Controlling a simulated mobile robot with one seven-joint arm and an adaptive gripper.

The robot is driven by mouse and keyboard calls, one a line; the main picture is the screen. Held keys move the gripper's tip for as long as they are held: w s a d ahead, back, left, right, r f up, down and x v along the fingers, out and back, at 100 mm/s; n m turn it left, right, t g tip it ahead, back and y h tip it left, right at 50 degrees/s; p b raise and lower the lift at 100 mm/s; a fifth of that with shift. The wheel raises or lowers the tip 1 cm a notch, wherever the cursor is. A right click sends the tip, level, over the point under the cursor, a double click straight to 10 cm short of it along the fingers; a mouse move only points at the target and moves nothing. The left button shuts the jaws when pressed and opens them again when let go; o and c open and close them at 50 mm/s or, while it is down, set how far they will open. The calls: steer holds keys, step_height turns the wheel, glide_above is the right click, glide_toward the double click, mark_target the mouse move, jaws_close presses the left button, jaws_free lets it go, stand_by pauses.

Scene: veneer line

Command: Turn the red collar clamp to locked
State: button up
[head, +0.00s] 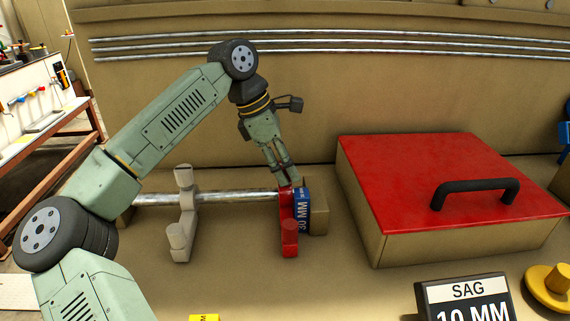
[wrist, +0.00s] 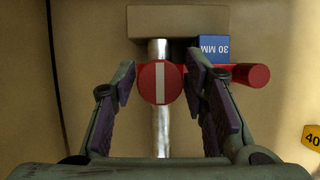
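The red collar clamp (head: 289,227) sits on a metal rod (head: 240,196), beside a blue 30 MM block (head: 304,211). In the wrist view its round red knob (wrist: 146,84) has a white line that runs along the rod (wrist: 161,135). A red arm (wrist: 250,75) reaches right from the knob, past the blue block (wrist: 214,49). My gripper (head: 285,184) points down at the clamp's upper end. In the wrist view my gripper (wrist: 161,72) is open, one finger on each side of the knob, seemingly with small gaps. Any lock marking is not visible.
A pale grey clamp (head: 184,218) stands on the rod to the left. A red-lidded box (head: 430,185) with a black handle stands to the right. A SAG 10 MM sign (head: 467,300) and a yellow knob (head: 550,285) are at the front right.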

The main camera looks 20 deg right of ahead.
steer(key=shift+o, duration=0.9)
steer(key=v, duration=1.2)
